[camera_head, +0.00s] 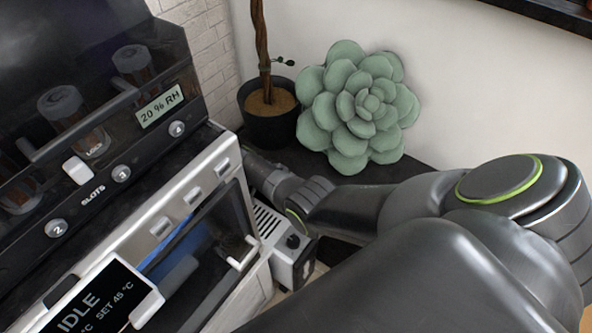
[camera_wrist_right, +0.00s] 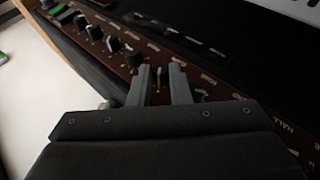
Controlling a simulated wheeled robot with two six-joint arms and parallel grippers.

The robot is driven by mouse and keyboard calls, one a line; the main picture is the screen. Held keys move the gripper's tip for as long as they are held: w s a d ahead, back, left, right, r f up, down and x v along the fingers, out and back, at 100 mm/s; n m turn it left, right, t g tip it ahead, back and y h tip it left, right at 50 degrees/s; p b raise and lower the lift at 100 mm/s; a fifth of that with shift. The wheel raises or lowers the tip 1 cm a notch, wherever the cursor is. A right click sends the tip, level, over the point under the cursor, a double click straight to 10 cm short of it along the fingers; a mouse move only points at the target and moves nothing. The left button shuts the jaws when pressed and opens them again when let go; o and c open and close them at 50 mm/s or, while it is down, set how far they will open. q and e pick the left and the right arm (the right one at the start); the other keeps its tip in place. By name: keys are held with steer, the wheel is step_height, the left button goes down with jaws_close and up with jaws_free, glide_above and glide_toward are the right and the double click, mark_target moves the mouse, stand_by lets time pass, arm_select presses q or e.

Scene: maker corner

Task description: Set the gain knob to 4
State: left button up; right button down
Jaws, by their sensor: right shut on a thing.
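A dark brown control panel (camera_wrist_right: 200,65) with a row of knobs and small pale labels crosses the right wrist view. My right gripper (camera_wrist_right: 160,72) is at this panel, with a finger on each side of a small dark knob (camera_wrist_right: 158,84), and is shut on it. The knob is mostly hidden between the fingers, and I cannot read its label or its setting. Another black knob (camera_wrist_right: 133,58) stands just left of the fingers. In the head view my right arm reaches in from the right, and its gripper and the panel cannot be made out there. My left gripper is not in view.
In the head view, a dark-lidded machine with an IDLE display (camera_head: 95,305) fills the left. A small white box (camera_head: 292,262) stands beside it, close to my right arm. A green succulent (camera_head: 358,105) and a black plant pot (camera_head: 268,115) stand behind the arm.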

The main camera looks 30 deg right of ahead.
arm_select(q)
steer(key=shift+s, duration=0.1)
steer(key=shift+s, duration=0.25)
arm_select(e)
steer(key=c, duration=1.6)
jaws_free()
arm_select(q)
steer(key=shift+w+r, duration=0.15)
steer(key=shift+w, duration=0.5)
arm_select(e)
steer(key=shift+v, duration=3.7)
